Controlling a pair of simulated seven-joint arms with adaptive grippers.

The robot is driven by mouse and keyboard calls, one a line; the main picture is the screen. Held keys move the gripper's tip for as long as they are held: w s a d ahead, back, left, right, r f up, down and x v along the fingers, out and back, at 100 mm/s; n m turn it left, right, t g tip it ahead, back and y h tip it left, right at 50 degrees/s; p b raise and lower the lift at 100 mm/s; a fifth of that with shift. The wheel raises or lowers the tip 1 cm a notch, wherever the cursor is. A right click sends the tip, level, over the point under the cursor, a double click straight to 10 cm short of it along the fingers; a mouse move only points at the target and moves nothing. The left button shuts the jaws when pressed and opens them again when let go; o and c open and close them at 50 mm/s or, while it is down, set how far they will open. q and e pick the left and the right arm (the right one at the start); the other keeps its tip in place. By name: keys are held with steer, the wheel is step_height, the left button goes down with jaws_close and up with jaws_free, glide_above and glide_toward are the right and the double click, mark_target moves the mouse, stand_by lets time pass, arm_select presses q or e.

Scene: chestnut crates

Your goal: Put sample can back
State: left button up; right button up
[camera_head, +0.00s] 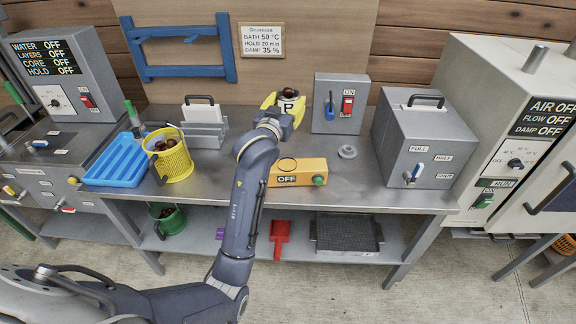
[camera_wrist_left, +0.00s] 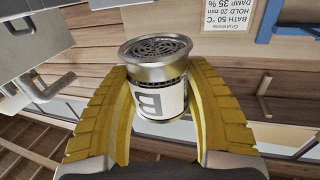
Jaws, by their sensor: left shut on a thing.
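In the left wrist view the can (camera_wrist_left: 157,95) sits between both fingers, and a perforated metal end faces the camera. I cannot tell whether its lower end touches anything. My right gripper is not in view.
A yellow box marked OFF (camera_head: 290,180) and a small grey disc (camera_head: 347,152) lie on the bench (camera_head: 370,192). A yellow basket (camera_head: 176,165), blue tray (camera_head: 112,170) and grey card holder (camera_head: 205,136) stand left. A switch box (camera_head: 357,88) and a tank (camera_head: 440,140) stand right.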

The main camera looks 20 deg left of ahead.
arm_select(q)
step_height(320, 180, down, 20)
steer(key=shift+r, duration=0.2)
stand_by(0.6)
steer(key=shift+f, duration=0.1)
steer(key=o, duration=1.2)
steer(key=shift+f, duration=0.1)
